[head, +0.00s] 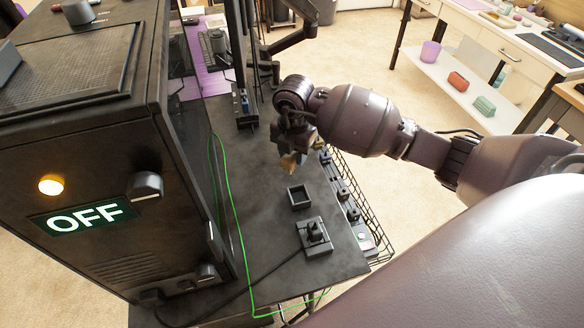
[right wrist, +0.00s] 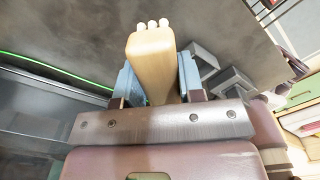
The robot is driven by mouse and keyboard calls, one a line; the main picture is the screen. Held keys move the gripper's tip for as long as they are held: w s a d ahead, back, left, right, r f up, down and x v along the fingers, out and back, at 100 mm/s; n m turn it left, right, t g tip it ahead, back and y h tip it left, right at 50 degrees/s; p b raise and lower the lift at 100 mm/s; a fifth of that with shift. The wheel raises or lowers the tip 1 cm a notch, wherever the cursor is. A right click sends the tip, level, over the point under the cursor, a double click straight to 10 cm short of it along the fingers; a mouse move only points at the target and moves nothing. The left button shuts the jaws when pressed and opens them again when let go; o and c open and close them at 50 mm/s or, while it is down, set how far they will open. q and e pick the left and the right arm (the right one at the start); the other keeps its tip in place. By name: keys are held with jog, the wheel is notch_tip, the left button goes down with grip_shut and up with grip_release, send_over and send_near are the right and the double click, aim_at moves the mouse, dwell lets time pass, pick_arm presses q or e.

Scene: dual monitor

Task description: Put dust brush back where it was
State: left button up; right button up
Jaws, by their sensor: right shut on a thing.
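The dust brush (right wrist: 153,62) has a pale wooden body, with a few small white tufts at its far end in the right wrist view. My right gripper (right wrist: 156,85) is shut on it, with a blue-grey finger on each side of the wood. In the head view my right gripper (head: 291,143) hangs over the black table, and the brush (head: 288,162) shows as a small tan piece below it. A small open square black holder (head: 299,204) stands on the table just below the brush in the picture. My left gripper is not in view.
A black box with a lit OFF sign (head: 84,217) fills the left. A black knobbed device (head: 315,238) stands in front of the holder. A green cable (head: 229,190) runs along the table (head: 262,238). A wire rack (head: 352,205) lines its right edge.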

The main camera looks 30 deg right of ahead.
aim_at(294, 177)
jog(key=shift+f, duration=0.5)
notch_tip(294, 177, down, 5)
jog(key=shift+r+b, duration=0.1)
jog(key=shift+b, duration=0.65)
jog(key=o, duration=0.9)
